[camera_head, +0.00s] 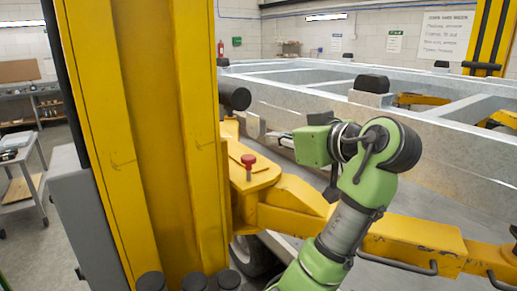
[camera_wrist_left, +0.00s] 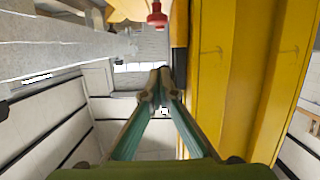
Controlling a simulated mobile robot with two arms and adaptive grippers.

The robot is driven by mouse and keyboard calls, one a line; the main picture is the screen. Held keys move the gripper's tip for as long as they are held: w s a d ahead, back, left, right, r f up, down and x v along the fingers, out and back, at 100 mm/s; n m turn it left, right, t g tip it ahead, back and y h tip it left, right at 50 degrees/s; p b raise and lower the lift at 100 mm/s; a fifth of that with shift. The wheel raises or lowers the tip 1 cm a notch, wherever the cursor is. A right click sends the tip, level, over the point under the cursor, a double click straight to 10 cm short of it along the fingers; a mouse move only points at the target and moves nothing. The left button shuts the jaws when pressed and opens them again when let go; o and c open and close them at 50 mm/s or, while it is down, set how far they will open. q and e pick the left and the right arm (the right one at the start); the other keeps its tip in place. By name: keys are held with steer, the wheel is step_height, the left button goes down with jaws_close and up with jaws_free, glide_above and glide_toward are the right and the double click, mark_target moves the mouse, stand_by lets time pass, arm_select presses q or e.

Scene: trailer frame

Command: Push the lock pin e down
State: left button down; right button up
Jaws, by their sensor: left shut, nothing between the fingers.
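The lock pin is red, with a round knob on a short stem (camera_head: 249,163). It stands upright on the yellow lift arm's bracket (camera_head: 262,180), beside the yellow column. It also shows in the left wrist view at the top centre (camera_wrist_left: 157,16). My left gripper (camera_head: 272,136) is above and a little right of the pin in the head view, apart from it. Its fingers point left. In the left wrist view its fingertips (camera_wrist_left: 159,82) meet with nothing between them. I cannot see my right gripper.
The tall yellow column (camera_head: 165,130) stands close on the left. The grey trailer frame (camera_head: 440,135) runs behind my left arm, with black pads on it. A yellow lift arm (camera_head: 410,238) extends right at the front. A workbench (camera_head: 22,165) stands far left.

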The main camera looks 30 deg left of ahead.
arm_select(q)
steer(key=p, duration=0.5)
glide_above(249, 165)
steer(key=d, duration=0.1)
step_height(249, 165, down, 2)
step_height(249, 165, down, 4)
steer(key=shift+s+r+p, duration=0.1)
steer(key=shift+r+p, duration=0.15)
steer(key=shift+p, duration=0.6)
steer(key=shift+d+f, duration=0.2)
steer(key=shift+f, duration=0.45)
arm_select(e)
step_height(249, 165, up, 7)
steer(key=a, duration=0.1)
steer(key=shift+w+a+r, duration=0.15)
steer(key=shift+w+a, duration=0.15)
steer(key=shift+w, duration=0.05)
arm_select(q)
steer(key=shift+a, duration=0.1)
step_height(249, 165, down, 3)
steer(key=b, duration=0.2)
steer(key=shift+s+f+b, duration=0.1)
steer(key=shift+b, duration=0.25)
steer(key=shift+f+b, duration=0.3)
arm_select(e)
steer(key=f, duration=0.3)
steer(key=shift+a+f, duration=0.25)
steer(key=shift+a, duration=0.1)
